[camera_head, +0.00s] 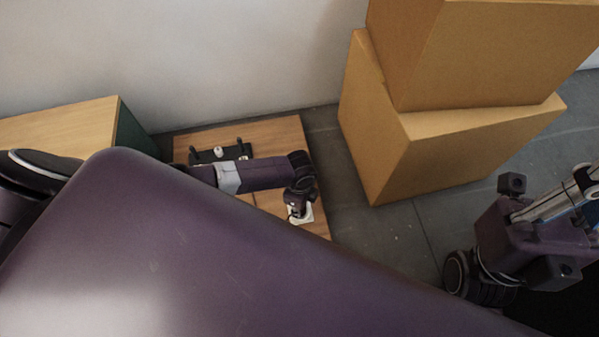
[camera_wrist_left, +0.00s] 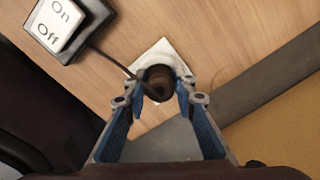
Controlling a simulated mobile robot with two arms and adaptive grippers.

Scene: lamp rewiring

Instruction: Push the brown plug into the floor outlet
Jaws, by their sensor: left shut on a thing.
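The brown plug (camera_wrist_left: 158,78) stands between the blue-padded fingers of my left gripper (camera_wrist_left: 159,92), which is shut on it. The plug is over the white floor outlet plate (camera_wrist_left: 165,52) and covers its middle. I cannot tell how deep its pins sit. A dark cord runs from the plug to the upper left. In the head view my left gripper (camera_head: 298,203) points down at the white outlet plate (camera_head: 306,214), and the plug is too small to make out. My right gripper (camera_head: 585,180) is at the far right, away from the outlet, its fingers partly cut off by the frame.
A white On/Off switch (camera_wrist_left: 60,22) in a dark housing lies beside the outlet on the wooden floor panel (camera_head: 285,135). Two stacked cardboard boxes (camera_head: 440,130) stand right of the panel. A wooden-topped cabinet (camera_head: 70,125) is at left. Grey floor is free between boxes and right arm.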

